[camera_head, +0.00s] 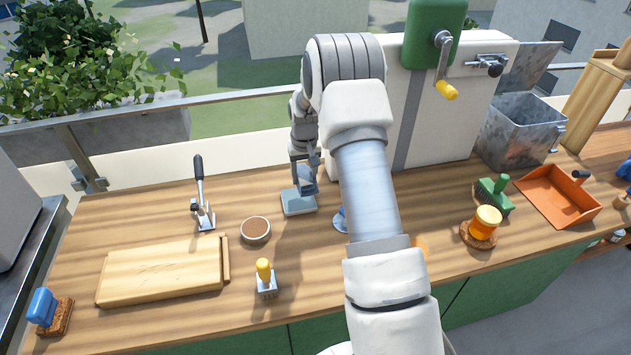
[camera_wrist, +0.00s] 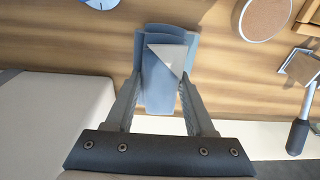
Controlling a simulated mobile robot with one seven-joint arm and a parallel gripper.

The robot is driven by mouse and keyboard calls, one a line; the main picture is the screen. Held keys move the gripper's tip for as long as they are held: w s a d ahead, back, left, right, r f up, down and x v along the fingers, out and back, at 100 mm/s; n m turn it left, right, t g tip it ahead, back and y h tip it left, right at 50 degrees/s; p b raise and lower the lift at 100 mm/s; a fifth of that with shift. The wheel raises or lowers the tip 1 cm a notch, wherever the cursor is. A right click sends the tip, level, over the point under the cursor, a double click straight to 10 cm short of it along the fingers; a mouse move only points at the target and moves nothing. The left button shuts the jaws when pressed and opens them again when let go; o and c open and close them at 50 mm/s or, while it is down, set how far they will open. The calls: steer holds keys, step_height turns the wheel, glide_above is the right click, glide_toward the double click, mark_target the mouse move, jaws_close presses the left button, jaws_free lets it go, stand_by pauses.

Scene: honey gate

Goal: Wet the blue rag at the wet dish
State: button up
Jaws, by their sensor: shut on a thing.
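The blue rag (camera_head: 308,187) is a folded blue piece between the fingers of my gripper (camera_head: 304,172). The wrist view shows the rag (camera_wrist: 157,95) between both fingers of my gripper (camera_wrist: 161,82). The wet dish (camera_head: 297,204) is a flat, pale blue-grey square on the counter, directly below the rag. In the wrist view the dish (camera_wrist: 172,30) lies behind the rag's far end, with a bright triangular patch there. The rag's lower end overlaps the dish in both views; I cannot tell whether they touch.
A round brown-filled bowl (camera_head: 255,230) and an upright metal lever tool (camera_head: 204,212) stand left of the dish. A yellow-handled tool (camera_head: 265,278) and a wooden board (camera_head: 162,271) are nearer the front. A white box (camera_head: 437,130) stands behind my arm. A blue object (camera_head: 340,220) is partly hidden.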

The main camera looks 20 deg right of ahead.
mark_target(298, 198)
steer(key=shift+w+a+f, duration=0.15)
steer(key=shift+w+a, duration=0.15)
steer(key=shift+w, duration=0.2)
steer(key=shift+w+a+f, duration=0.1)
steer(key=shift+w+a, duration=0.15)
steer(key=shift+w, duration=0.2)
steer(key=shift+w+a+f, duration=0.15)
steer(key=shift+f, duration=0.1)
steer(key=shift+f+b, duration=1.25)
steer(key=shift+f, duration=1.55)
steer(key=shift+f+b, duration=0.6)
steer(key=shift+b, duration=0.05)
steer(key=shift+r, duration=0.1)
steer(key=shift+r+p, duration=1.55)
steer(key=shift+r, duration=1.95)
